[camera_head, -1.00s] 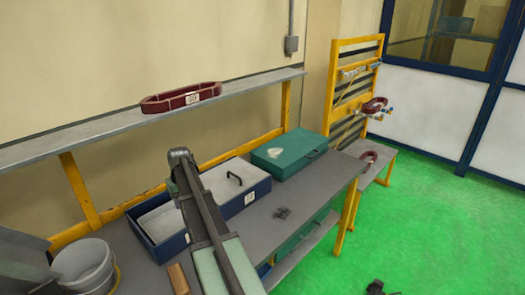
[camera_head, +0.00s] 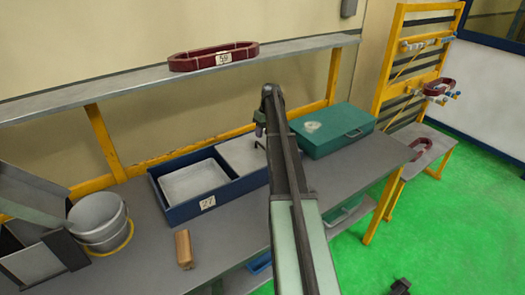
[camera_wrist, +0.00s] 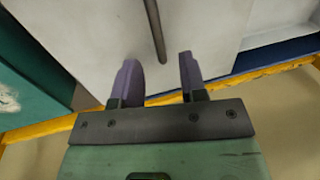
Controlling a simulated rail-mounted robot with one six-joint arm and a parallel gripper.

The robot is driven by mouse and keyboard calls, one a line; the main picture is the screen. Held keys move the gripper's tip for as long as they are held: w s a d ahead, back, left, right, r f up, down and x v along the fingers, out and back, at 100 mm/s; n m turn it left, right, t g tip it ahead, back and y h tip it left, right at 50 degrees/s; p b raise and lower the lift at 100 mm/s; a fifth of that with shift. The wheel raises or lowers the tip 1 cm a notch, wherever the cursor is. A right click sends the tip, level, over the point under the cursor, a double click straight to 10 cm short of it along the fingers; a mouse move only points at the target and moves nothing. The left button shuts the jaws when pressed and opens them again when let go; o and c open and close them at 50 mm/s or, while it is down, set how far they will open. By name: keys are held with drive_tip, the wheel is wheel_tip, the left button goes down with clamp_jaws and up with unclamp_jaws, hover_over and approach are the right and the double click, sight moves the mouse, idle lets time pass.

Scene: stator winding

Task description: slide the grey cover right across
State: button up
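The grey cover (camera_head: 241,153) lies over the right part of a blue box (camera_head: 180,213) on the bench. The box's left part shows a pale recess (camera_head: 195,181). My gripper (camera_head: 261,127) is above the cover's right side, partly hidden by my arm in the head view. In the wrist view the cover (camera_wrist: 85,35) fills the upper middle, with a dark bar handle (camera_wrist: 153,22). My gripper's two purple fingers (camera_wrist: 158,62) are apart, and the handle's near end shows between their tips. I cannot tell whether they touch it.
A green case (camera_head: 333,130) stands right of the box, close beside it; it also shows in the wrist view (camera_wrist: 30,75). A wooden block (camera_head: 184,249) and a bucket (camera_head: 98,220) are to the left. A shelf (camera_head: 120,90) with a red coil (camera_head: 213,56) runs behind.

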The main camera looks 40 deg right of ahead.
drive_tip(key=f+b, duration=0.2)
drive_tip(key=f, duration=0.1)
drive_tip(key=f+b, duration=0.1)
drive_tip(key=f, duration=0.1)
drive_tip(key=shift+a, duration=0.4)
drive_tip(key=shift+r, duration=0.1)
clamp_jaws()
